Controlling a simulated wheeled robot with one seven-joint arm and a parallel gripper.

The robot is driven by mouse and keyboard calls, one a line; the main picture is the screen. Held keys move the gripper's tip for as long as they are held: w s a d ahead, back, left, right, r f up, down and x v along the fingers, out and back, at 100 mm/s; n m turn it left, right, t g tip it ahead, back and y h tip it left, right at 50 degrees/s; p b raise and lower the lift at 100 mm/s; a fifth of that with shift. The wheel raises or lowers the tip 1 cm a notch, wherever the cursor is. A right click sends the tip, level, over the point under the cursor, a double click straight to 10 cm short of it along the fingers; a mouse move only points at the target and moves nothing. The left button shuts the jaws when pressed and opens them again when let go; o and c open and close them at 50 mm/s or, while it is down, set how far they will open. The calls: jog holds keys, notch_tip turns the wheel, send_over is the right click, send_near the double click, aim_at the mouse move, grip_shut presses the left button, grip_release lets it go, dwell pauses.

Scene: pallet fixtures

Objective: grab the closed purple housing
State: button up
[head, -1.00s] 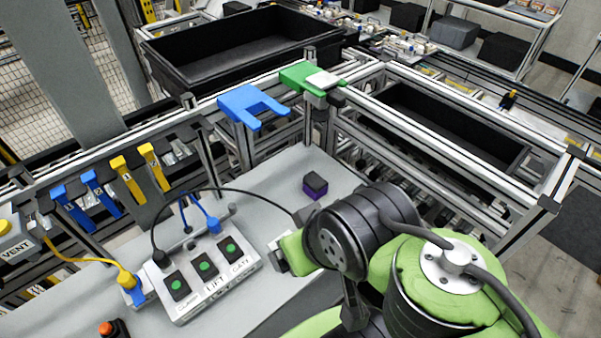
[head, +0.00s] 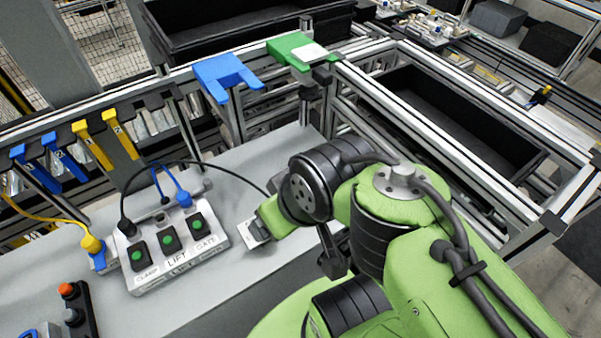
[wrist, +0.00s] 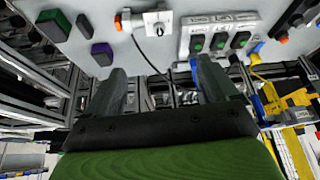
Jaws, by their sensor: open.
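In the wrist view, the purple housing (wrist: 102,53) is a small block with a dark top and purple sides, standing on the grey work surface left of my gripper's fingers. My gripper (wrist: 160,70) is open, with nothing between its fingers. The housing lies just outside the left finger, apart from it as far as I can see.
A dark green block (wrist: 55,22) and a dark grey block stand near the housing. A white control box (head: 170,250) with green buttons and a cable sits on the left. A blue fork bracket (head: 228,73) and a green one (head: 302,50) sit on the rail behind.

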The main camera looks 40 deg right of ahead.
jog(key=w+d+f+t+y+b, duration=0.1)
jog(key=w+d+f+b, duration=0.15)
jog(key=f+b, duration=0.4)
jog(key=w+d+f+t+y+b, duration=0.1)
jog(key=w+d+f+b, duration=0.1)
jog(key=d+f+b, duration=0.35)
jog(key=d+f+m+t+h+b, duration=0.1)
jog(key=d+f+t+h+b, duration=0.15)
jog(key=d+b, duration=0.3)
jog(key=d+f+t+h+b, duration=0.1)
jog(key=d+f+t+b, duration=0.3)
jog(key=d, duration=0.2)
jog(key=shift+y, duration=0.25)
jog(key=p+x, duration=0.1)
jog(key=x, duration=0.2)
jog(key=r+p+x, duration=0.1)
jog(key=x, duration=0.2)
jog(key=p+x, duration=0.2)
jog(key=x, duration=0.2)
jog(key=shift+w+r, duration=0.15)
jog(key=shift+w, duration=0.2)
jog(key=shift+w+f+p, duration=0.35)
jog(key=shift+w+p, duration=0.15)
jog(key=shift+w, duration=0.05)
jog(key=x, duration=0.5)
jog(key=shift+s+d+f, duration=0.1)
jog(key=shift+d, duration=0.1)
jog(key=shift+s, duration=0.1)
